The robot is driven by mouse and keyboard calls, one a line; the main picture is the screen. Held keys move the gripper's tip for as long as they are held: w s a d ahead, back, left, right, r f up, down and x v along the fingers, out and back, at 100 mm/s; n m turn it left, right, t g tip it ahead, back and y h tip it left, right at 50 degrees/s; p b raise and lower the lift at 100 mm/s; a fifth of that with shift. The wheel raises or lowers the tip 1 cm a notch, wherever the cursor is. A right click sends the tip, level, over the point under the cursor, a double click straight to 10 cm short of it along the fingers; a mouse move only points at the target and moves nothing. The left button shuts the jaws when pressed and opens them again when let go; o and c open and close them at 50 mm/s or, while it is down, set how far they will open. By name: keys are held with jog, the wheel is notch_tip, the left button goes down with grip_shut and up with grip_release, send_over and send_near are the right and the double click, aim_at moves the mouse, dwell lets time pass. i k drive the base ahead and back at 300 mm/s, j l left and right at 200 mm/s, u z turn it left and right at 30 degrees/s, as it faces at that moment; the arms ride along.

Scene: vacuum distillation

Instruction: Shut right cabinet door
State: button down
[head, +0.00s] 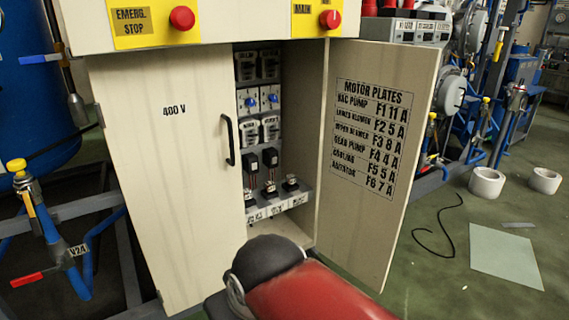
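The right cabinet door (385,220) stands swung open toward the right. Its inner face is turned to me and bears a printed "MOTOR PLATES" list. The left cabinet door (175,180), marked "400 V", with a black bar handle (229,140), is shut. Between the doors the cabinet's inside shows several breakers and switches (262,125). My red and black arm is at the bottom middle, in front of the opening and left of the open door's lower part. My gripper is not in view. The right door's outer face and any handle there are hidden.
Above the doors are a red emergency stop button (182,18) and a red main switch (330,19). Blue pipework with a yellow-handled valve (17,166) stands at the left. On the floor at the right lie a black cable (437,232), a pale sheet (505,256) and white rolls (487,182).

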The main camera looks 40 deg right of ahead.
aim_at(379, 95)
jog(key=k+l+u, duration=0.1)
jog(key=l, duration=0.5)
jog(key=k+l+u, duration=0.1)
jog(key=l, duration=0.5)
jog(key=k+l+u, duration=0.15)
jog(key=l, duration=0.4)
jog(key=k+l+u, duration=0.1)
jog(key=l, duration=0.5)
jog(key=k+l+u, duration=0.1)
jog(key=k+l, duration=0.15)
jog(key=l, duration=0.3)
jog(key=k+l+u, duration=0.1)
jog(key=k+l, duration=0.15)
jog(key=l, duration=0.25)
jog(key=k+l+u, duration=0.15)
jog(key=l, duration=0.4)
jog(key=k+l+u, duration=0.1)
jog(key=k+l, duration=0.2)
jog(key=l, duration=0.2)
